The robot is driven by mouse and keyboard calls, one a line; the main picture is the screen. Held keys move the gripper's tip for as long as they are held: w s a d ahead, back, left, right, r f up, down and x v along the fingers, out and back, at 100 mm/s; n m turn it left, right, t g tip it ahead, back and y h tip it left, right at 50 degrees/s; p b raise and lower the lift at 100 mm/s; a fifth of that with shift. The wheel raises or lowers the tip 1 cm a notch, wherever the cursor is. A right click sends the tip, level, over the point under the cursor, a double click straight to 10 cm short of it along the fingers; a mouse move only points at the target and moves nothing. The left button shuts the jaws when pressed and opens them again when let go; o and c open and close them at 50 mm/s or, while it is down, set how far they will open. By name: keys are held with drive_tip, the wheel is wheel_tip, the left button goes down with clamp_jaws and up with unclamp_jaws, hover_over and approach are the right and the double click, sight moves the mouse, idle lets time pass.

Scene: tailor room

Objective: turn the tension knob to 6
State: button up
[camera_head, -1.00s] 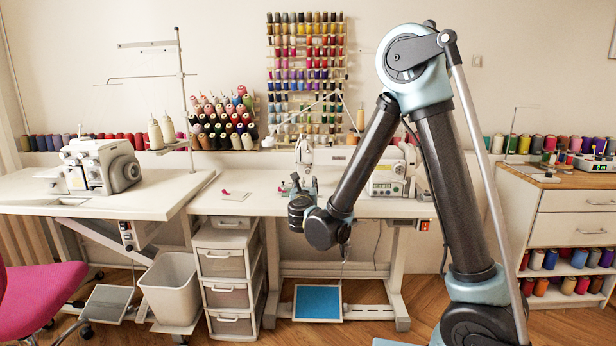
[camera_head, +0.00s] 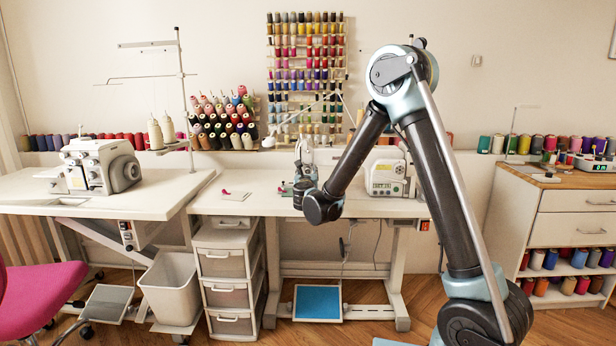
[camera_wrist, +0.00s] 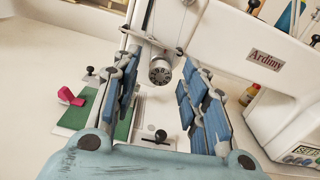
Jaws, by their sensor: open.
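The tension knob (camera_wrist: 160,71) is a small round grey metal dial on the front of the white sewing machine (camera_wrist: 232,40), marked "Ardimy". In the wrist view my gripper (camera_wrist: 163,78) is open, with one blue-padded finger on each side of the knob. The knob appears between the fingertips, with gaps on both sides; contact does not show. I cannot read the number on the knob. In the head view my gripper (camera_head: 304,160) is over the middle table, in front of the machine (camera_head: 391,172), whose middle my arm hides.
The middle table (camera_head: 262,190) is mostly clear. A serger (camera_head: 98,168) stands on the left table, and thread cones (camera_head: 222,122) stand behind.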

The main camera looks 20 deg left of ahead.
drive_tip(key=shift+c, duration=0.5)
clamp_jaws()
drive_tip(key=n, duration=0.7)
drive_tip(key=shift+a+n, duration=0.1)
drive_tip(key=shift+n, duration=0.2)
drive_tip(key=n, duration=0.4)
drive_tip(key=shift+n, duration=2)
